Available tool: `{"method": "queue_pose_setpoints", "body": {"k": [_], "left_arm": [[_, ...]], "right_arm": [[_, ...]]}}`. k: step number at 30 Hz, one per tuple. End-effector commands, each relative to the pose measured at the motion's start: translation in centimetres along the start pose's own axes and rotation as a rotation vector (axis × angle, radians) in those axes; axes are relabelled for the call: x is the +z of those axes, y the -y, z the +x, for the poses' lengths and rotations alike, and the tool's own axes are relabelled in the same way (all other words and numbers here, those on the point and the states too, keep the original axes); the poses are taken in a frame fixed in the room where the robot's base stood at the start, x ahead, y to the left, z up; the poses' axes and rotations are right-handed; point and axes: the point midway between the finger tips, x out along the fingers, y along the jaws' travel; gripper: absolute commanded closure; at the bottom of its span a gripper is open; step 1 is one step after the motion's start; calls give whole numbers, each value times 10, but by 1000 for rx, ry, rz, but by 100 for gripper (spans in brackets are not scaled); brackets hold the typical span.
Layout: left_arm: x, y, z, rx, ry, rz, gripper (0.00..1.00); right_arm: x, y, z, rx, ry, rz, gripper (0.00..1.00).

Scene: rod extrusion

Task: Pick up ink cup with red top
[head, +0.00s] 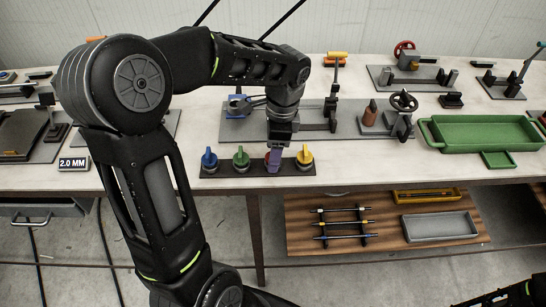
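A dark rack (225,170) on the table's front edge holds a row of cups with coloured tops: a blue-topped cup (210,159), a green-topped cup (241,157) and a yellow-topped cup (305,157). Between green and yellow stands a cup with a reddish top (272,161), largely covered by my gripper. My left gripper (275,152) points down right at this cup, with its fingertips at the top. Whether they are closed on it cannot be told. My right gripper is not in view; only a dark part of my arm shows at the lower right.
A green tray (431,133) stands at the right. A handwheel fixture (403,102) and a brown cylinder (370,113) are behind the rack's right. A "2.0 MM" sign (74,164) is at the left. A lower wooden shelf (385,246) holds rods and a grey tray (440,227).

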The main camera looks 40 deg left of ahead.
Motion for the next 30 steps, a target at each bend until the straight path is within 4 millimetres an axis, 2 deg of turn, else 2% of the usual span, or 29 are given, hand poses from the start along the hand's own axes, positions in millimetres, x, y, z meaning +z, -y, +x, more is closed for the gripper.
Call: {"method": "queue_pose_setpoints", "body": {"k": [3,26,30], "left_arm": [[0,0,0,0,0,0,38],[0,0,0,0,0,0,100],[0,0,0,0,0,0,100]], "right_arm": [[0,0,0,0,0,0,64],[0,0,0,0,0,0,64],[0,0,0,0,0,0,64]]}}
